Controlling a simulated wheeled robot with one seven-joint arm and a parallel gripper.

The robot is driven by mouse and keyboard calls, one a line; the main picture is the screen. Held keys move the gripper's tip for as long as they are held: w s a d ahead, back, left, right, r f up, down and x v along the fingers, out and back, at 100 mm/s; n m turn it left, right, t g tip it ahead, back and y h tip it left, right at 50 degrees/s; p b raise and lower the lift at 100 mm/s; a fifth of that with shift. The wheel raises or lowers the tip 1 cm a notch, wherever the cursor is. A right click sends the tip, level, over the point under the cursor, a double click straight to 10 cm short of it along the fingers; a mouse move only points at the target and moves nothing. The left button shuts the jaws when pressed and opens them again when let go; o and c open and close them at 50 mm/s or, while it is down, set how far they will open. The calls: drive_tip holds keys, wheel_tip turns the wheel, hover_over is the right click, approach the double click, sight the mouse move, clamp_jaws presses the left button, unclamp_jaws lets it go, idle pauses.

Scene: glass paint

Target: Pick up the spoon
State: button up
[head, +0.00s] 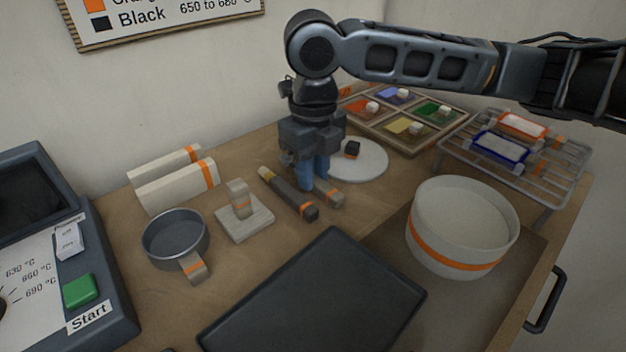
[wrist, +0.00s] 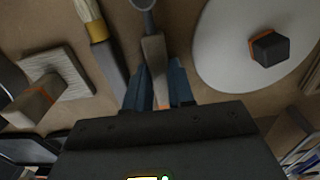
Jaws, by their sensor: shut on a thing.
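The spoon (wrist: 154,52) has a grey metal bowl at the top edge of the wrist view and a pale wooden handle with an orange band. My gripper (wrist: 158,88) is shut on the handle, with one blue finger on each side of it. In the head view, the handle's end (head: 329,195) shows beside the blue fingers of my gripper (head: 311,178), low over the table. The fingers hide the rest of the spoon there. Whether the spoon touches the table is hard to tell.
A dark-handled brush (head: 290,195) lies close left of my gripper. A white disc (head: 372,165) with a dark knob is close right. A stamp-like block (head: 245,222), pan (head: 175,237), dark slab (head: 315,300), white round tub (head: 462,225), paint tray (head: 385,122) and wire rack (head: 550,180) stand around.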

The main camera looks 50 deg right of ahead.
clamp_jaws()
drive_tip(key=shift+r, duration=0.15)
drive_tip(key=shift+r, duration=0.55)
wheel_tip(320, 180, up, 3)
drive_tip(key=shift+f, duration=0.15)
drive_tip(key=s+d+r, duration=0.6)
drive_tip(key=s+r, duration=0.1)
drive_tip(key=s, duration=0.2)
drive_tip(key=shift+s+d+b, duration=0.2)
drive_tip(key=shift+s+b, duration=0.1)
drive_tip(key=shift+s, duration=0.1)
wheel_tip(320, 180, up, 11)
drive_tip(key=p, duration=0.8)
drive_tip(key=shift+p, duration=0.35)
